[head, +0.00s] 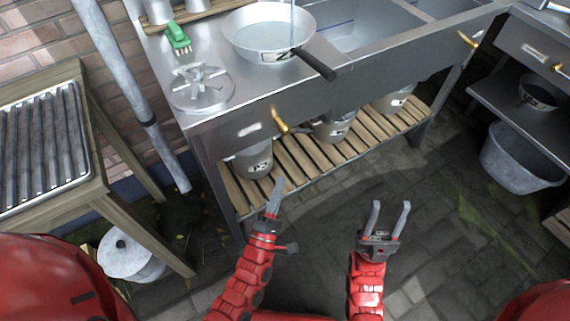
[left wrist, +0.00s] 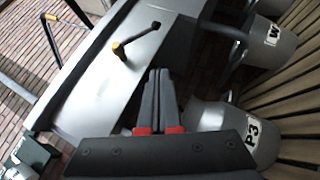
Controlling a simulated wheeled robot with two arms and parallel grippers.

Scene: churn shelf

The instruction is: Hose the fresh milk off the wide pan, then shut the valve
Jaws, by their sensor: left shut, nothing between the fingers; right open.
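The wide pan (head: 248,46), silver with a dark handle to the right, stands on the metal sink unit in the head view. Pale, bluish liquid shows inside it, and a thin stream or tube (head: 292,14) comes down at its right side. My left gripper (head: 278,186) is shut and empty, below and in front of that lever. Its fingers (left wrist: 160,76) show in the left wrist view. My right gripper (head: 390,206) is open and empty over the floor.
Labelled pots (head: 253,162) stand on the slatted lower shelf (head: 300,157). A green brush (head: 178,38) and a round metal fixture (head: 202,88) are left of the pan. Another yellow lever (head: 468,40) is at right. A grey tub (head: 520,160) stands right; the middle floor is clear.

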